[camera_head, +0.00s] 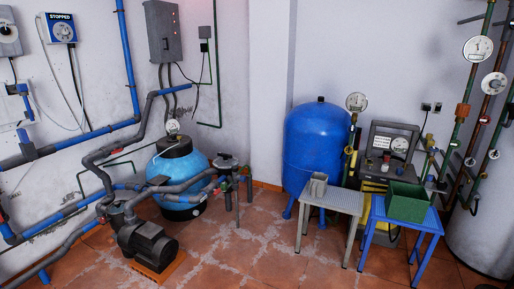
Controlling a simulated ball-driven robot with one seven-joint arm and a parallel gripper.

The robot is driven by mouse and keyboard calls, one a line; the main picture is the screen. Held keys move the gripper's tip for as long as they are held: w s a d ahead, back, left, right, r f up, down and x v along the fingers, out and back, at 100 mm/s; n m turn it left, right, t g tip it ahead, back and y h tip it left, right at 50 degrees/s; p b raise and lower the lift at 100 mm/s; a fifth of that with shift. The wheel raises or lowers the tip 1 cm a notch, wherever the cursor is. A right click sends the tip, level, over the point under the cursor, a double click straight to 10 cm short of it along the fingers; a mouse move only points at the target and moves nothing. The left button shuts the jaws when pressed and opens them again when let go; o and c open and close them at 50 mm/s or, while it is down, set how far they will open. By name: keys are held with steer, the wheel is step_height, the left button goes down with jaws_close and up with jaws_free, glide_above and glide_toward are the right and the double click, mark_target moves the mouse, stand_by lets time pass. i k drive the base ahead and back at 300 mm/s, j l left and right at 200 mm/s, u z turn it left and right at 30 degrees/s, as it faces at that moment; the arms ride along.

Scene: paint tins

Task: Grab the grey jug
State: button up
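The grey jug (318,185) stands upright on the left part of a small grey-topped table (345,203), on the right side of the head view. It looks small and apart from anything else on that table top. My gripper does not show in the head view, so its state and its distance from the jug cannot be seen.
A blue table (405,222) with a green crate (407,201) stands just right of the grey table. A blue tank (316,146) is behind the jug. A black pump (147,243) and pipes fill the left. Tiled floor (260,245) in front is clear.

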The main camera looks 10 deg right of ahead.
mark_target(318, 185)
steer(key=i, duration=4.15)
steer(key=l+z, duration=0.05)
steer(key=l, duration=0.2)
